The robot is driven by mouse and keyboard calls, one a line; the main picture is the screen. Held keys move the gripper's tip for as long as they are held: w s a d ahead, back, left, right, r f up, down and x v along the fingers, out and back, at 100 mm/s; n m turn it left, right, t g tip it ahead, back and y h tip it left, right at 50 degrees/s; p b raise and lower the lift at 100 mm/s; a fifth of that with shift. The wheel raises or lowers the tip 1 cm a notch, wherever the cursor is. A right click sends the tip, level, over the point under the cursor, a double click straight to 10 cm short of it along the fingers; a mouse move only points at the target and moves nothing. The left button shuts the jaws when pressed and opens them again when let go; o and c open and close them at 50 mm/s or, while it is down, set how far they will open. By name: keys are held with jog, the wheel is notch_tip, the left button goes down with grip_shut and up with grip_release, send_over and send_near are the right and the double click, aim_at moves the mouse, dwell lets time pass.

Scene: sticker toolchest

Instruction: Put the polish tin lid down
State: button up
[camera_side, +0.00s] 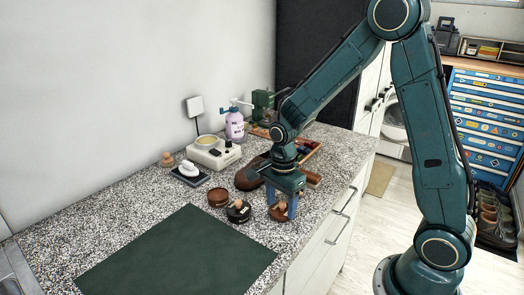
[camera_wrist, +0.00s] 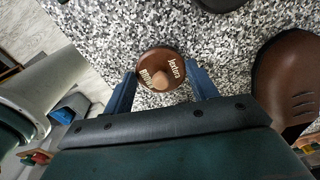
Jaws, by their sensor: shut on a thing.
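The polish tin lid (camera_wrist: 160,62) is a brown round lid with pale lettering and a wooden knob. My gripper (camera_wrist: 162,78) has one blue finger on each side of it and is shut on it. In the side view, my gripper (camera_side: 283,208) points down near the counter's front edge with the lid (camera_side: 277,214) between its fingers. Whether the lid touches the counter or something under it, I cannot tell. A brown round tin (camera_side: 218,199) and a dark tin with a wooden knob (camera_side: 238,213) stand to the left of my gripper.
A brown shoe (camera_wrist: 287,85) is close to my gripper; it also shows behind it in the side view (camera_side: 246,177). A dark green mat (camera_side: 180,255) lies clear in front. A white warmer (camera_side: 213,153), a spray bottle (camera_side: 234,127) and a white brush (camera_side: 189,169) stand further back.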

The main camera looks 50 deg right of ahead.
aim_at(281, 204)
jog(key=shift+f, duration=0.55)
jog(key=shift+f, duration=0.2)
jog(key=o, duration=0.9)
jog(key=shift+o, duration=0.2)
jog(key=shift+r, duration=0.25)
notch_tip(281, 204, up, 12)
